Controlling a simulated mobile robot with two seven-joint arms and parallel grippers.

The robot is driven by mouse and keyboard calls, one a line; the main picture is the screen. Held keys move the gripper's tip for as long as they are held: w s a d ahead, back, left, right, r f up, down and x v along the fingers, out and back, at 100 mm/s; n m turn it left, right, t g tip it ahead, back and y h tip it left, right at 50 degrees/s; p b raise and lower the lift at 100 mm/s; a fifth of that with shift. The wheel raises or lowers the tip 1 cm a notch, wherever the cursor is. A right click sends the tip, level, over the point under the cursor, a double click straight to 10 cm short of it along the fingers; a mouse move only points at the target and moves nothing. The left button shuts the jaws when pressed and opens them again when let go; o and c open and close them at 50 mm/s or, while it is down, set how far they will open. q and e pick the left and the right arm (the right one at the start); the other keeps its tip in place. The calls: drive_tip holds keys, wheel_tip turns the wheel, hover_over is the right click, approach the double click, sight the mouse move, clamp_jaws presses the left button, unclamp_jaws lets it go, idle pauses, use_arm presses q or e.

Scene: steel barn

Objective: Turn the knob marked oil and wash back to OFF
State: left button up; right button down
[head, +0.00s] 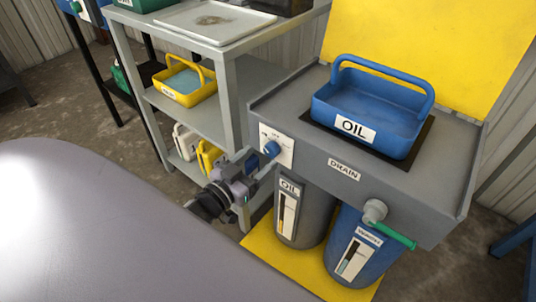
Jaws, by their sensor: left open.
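A blue knob (271,149) sits on a white plate (283,157) at the left end of the grey bench's front. The plate's small marks and the knob's exact setting are too small to read. My left gripper (260,168) is open just below and left of the knob, with its fingers pointing toward it. I cannot tell whether a finger touches the knob; no grip on it shows. My right gripper is not in view.
A blue carrier marked OIL (368,115) stands on the grey bench (300,115). Below are a grey OIL drum (309,215) and a blue drum (365,265). A green-handled valve (392,232) juts out at right. A grey shelf (232,95) stands close at left.

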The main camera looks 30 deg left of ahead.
sight(269, 151)
use_arm(q)
drive_tip(key=shift+w+d+b, duration=0.2)
drive_tip(key=shift+w+b, duration=0.1)
drive_tip(key=shift+w, duration=1.65)
drive_tip(key=c, duration=1.1)
